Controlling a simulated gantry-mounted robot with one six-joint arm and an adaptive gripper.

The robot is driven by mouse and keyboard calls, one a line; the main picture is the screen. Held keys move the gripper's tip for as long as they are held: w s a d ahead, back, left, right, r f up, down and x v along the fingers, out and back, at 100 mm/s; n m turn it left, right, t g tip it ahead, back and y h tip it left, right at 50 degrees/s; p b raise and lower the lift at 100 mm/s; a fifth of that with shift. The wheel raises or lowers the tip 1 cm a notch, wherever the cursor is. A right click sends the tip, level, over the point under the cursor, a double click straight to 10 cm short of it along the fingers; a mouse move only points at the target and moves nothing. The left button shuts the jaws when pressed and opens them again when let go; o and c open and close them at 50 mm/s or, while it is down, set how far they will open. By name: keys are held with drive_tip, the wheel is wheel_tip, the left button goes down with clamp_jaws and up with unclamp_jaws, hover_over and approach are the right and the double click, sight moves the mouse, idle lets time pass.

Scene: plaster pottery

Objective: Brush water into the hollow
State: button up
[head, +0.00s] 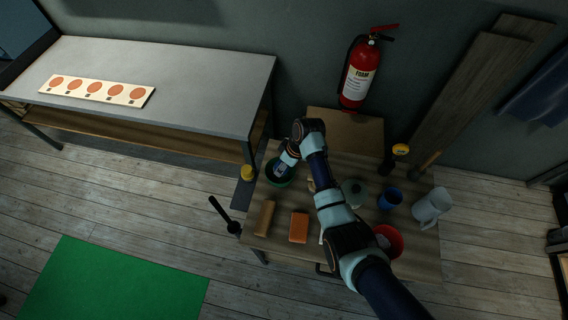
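My gripper (284,166) is at the far left part of the wooden table (282,247), directly over a dark green round container (274,180). Its fingers are small and dark here, and I cannot tell whether they hold anything or reach inside the container. No brush can be made out with certainty. A blue cup (390,198), a pale grey pitcher (431,205) and a red bowl (396,240) stand on the right of the table. I cannot tell which holds water. My arm hides the middle of the table, and no hollow is clearly visible.
A tan block (265,217) and an orange block (299,226) lie at the front left. A grey-green round piece (354,191) sits right of my arm. A dark tool (225,214) is left of the table. A fire extinguisher (359,75) hangs behind.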

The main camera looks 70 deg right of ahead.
wheel_tip(320, 180, down, 5)
drive_tip(key=b, duration=0.3)
drive_tip(key=shift+f, duration=0.1)
